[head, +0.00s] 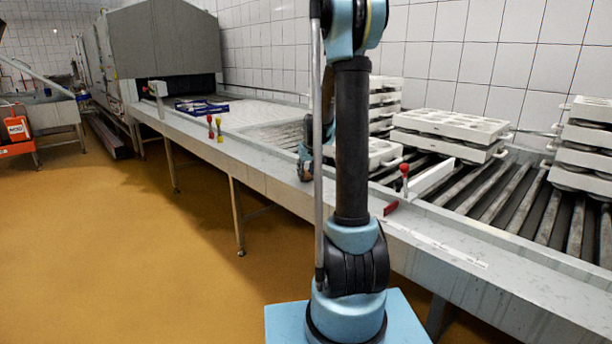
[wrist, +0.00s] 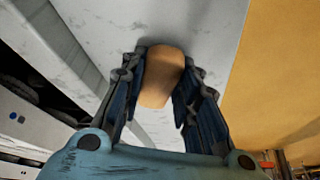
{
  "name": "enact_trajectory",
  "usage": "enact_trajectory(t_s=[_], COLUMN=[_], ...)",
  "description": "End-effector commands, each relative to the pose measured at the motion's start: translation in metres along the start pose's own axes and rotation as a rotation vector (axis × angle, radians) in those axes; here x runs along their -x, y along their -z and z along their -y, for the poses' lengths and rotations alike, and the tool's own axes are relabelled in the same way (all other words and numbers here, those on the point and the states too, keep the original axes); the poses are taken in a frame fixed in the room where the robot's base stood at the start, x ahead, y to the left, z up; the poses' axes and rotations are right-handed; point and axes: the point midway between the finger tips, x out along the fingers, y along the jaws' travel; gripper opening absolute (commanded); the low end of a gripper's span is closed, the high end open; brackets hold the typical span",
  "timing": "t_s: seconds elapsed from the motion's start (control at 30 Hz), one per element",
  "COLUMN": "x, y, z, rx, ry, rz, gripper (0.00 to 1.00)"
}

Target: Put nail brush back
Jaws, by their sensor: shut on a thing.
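The nail brush (wrist: 158,85) is a tan, wood-coloured block with rounded ends in the wrist view. My gripper (wrist: 165,62) is shut on it, with a dark finger on either side. The brush is over the pale metal ledge of the long bench; the wrist view does not show clearly whether it touches the ledge. In the head view my arm hides the brush, and only part of the wrist end shows beside the bench edge.
The long metal bench (head: 270,170) runs across the room. White mould stacks (head: 450,125) stand on its rollers (head: 490,190). A red-topped lever (head: 404,177), a red item (head: 391,208), red and yellow handles (head: 219,131) and a blue tray (head: 200,107) are along it. The yellow floor (head: 120,250) is clear.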

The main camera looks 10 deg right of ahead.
Motion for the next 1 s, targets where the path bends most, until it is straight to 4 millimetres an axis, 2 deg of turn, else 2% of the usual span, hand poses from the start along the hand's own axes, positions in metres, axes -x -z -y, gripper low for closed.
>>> enact_trajectory(t_s=[0.07,0.1,0.17,0.63,0.77,1.0], x=[-0.001,-0.001,-0.001,0.005,0.018,0.053], y=[0.000,0.000,0.000,0.000,0.000,0.000], z=[0.000,0.000,0.000,0.000,0.000,0.001], rx=[0.000,0.000,0.000,0.000,0.000,0.001], ry=[0.000,0.000,0.000,0.000,0.000,0.000], rz=[0.000,0.000,0.000,0.000,0.000,0.000], gripper=[0.00,0.36,0.49,0.49,0.49,0.49])
